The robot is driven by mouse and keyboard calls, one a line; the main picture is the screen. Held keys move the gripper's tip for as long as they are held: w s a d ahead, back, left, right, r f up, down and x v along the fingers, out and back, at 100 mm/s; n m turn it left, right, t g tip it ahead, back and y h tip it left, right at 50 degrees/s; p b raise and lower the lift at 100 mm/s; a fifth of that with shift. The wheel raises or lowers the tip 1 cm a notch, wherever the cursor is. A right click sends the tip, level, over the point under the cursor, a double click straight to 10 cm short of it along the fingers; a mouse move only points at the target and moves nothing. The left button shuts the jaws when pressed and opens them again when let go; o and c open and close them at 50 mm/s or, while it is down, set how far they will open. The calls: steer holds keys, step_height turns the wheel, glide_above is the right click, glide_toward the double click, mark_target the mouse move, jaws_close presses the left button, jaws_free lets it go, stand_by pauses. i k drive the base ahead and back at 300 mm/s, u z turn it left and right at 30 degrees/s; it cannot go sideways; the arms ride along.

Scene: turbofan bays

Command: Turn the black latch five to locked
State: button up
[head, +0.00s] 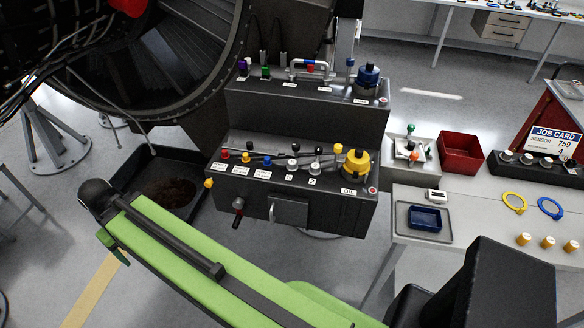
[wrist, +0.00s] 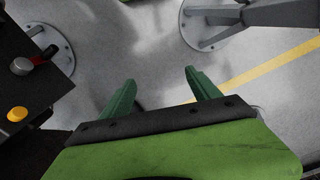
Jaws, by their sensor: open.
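The black stepped console (head: 300,206) stands in the middle of the head view. On its lower deck, a small white label 5 (head: 290,176) sits below a grey round knob (head: 292,164). A black-topped part (head: 318,149) stands behind it; I cannot tell which part is the black latch, or its setting. My gripper (wrist: 160,78) is open and empty above the floor, its green fingers apart. In the wrist view the console edge is at the left, clear of the fingers, with a silver knob and dark lever (wrist: 24,66) and a yellow knob (wrist: 17,114).
A black drip tray (head: 135,170) lies on the floor left of the console. A grey stand foot (wrist: 215,22) is on the floor. A white table (head: 468,220) with a blue tray (head: 425,218) stands at the right. Bare floor lies below my gripper.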

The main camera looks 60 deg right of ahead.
mark_target(296, 146)
steer(key=z, duration=1.05)
steer(key=k, duration=0.95)
steer(key=z, duration=0.85)
